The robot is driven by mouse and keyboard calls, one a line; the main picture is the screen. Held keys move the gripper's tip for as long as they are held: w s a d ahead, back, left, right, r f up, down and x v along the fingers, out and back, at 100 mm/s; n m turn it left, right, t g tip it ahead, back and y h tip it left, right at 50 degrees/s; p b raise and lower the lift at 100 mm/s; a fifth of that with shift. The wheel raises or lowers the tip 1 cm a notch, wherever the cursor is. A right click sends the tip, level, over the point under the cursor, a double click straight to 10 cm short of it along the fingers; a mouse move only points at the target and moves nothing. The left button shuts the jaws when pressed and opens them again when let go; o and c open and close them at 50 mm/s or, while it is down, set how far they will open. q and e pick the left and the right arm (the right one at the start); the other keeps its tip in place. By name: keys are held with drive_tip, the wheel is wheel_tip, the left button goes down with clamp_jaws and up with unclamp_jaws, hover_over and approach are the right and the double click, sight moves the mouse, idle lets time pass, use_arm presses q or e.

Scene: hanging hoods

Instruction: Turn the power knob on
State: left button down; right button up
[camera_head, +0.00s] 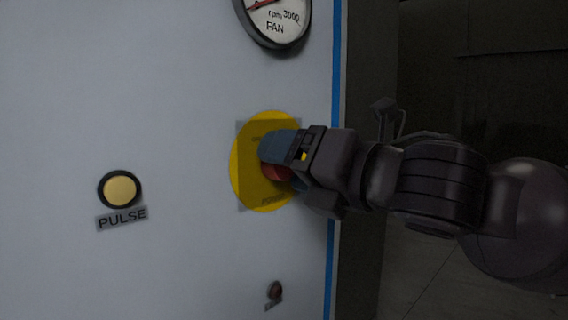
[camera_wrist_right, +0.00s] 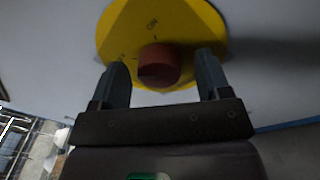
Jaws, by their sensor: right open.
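The power knob is a red round knob (camera_head: 275,172) on a yellow disc (camera_head: 243,172) on the pale panel. In the head view my right gripper (camera_head: 280,160) covers much of the knob and the disc's right side. In the right wrist view the red knob (camera_wrist_right: 158,64) stands out from the yellow disc (camera_wrist_right: 125,38), between the two fingers of my open right gripper (camera_wrist_right: 160,82). A gap shows on each side of the knob there. Lettering on the disc is too blurred to read fully. My left gripper is not in view.
A yellow PULSE button (camera_head: 119,189) is on the panel to the left. A round FAN gauge (camera_head: 276,20) is above, and a small dark red part (camera_head: 274,291) is below. A blue strip (camera_head: 336,70) runs along the panel's right edge, with dark space beyond it.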

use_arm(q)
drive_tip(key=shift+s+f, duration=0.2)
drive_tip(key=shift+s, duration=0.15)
use_arm(e)
drive_tip(key=shift+c, duration=0.4)
drive_tip(key=c, duration=0.8)
use_arm(q)
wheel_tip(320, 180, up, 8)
drive_tip(key=p, duration=0.8)
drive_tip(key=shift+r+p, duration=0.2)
drive_tip(key=shift+p, duration=0.2)
use_arm(e)
drive_tip(key=m, duration=0.5)
drive_tip(key=m+t, duration=0.1)
drive_tip(key=m, duration=1)
drive_tip(key=shift+f+m+t, duration=0.25)
drive_tip(key=shift+m+t, duration=0.05)
drive_tip(key=shift+c, duration=0.2)
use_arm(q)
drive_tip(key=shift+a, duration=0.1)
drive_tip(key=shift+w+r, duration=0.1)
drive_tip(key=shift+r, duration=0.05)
